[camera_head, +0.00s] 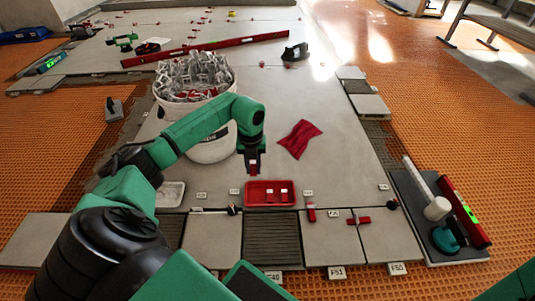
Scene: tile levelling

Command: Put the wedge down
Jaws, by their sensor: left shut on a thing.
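My left gripper (252,168) points down just above the back edge of the red tray (248,200). It is shut on a small red wedge (253,162), which is mostly hidden between the fingers. Several red wedges (277,193) lie in the red tray. Another red wedge (311,212) sits at a tile joint right of the tray, and a red piece (358,220) lies farther right. My right gripper is not in view.
A white bucket (212,150) full of clips stands behind my left forearm. A red cloth (299,138) lies on the tiles. A white tray (170,195) is left of the red one.

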